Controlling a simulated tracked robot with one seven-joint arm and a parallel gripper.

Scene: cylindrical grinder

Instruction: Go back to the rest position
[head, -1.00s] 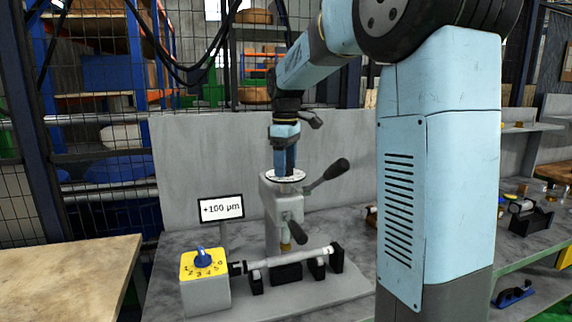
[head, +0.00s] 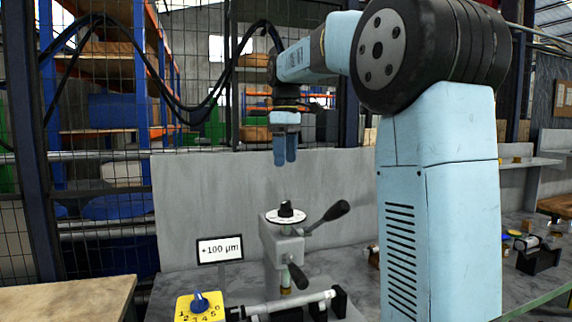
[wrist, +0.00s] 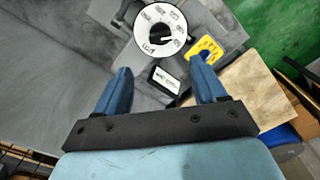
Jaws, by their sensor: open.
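My gripper (head: 285,150) hangs in the air above the grinder, with its blue fingers pointing down. In the wrist view my gripper (wrist: 162,92) has its two fingers wide apart with nothing between them. Below it stands the grey grinder column (head: 283,245) with a white marked dial (head: 286,216) and a black knob on top. The dial (wrist: 162,33) also shows in the wrist view, ahead of the fingertips. There is a clear gap between the fingers and the knob.
A display reading +100 µm (head: 220,250) stands left of the column. A yellow box with a blue knob (head: 200,305) is in front. Black-handled levers (head: 325,215) stick out from the column. A grey panel (head: 200,195) and wire fence stand behind. A wooden table (head: 70,297) is at left.

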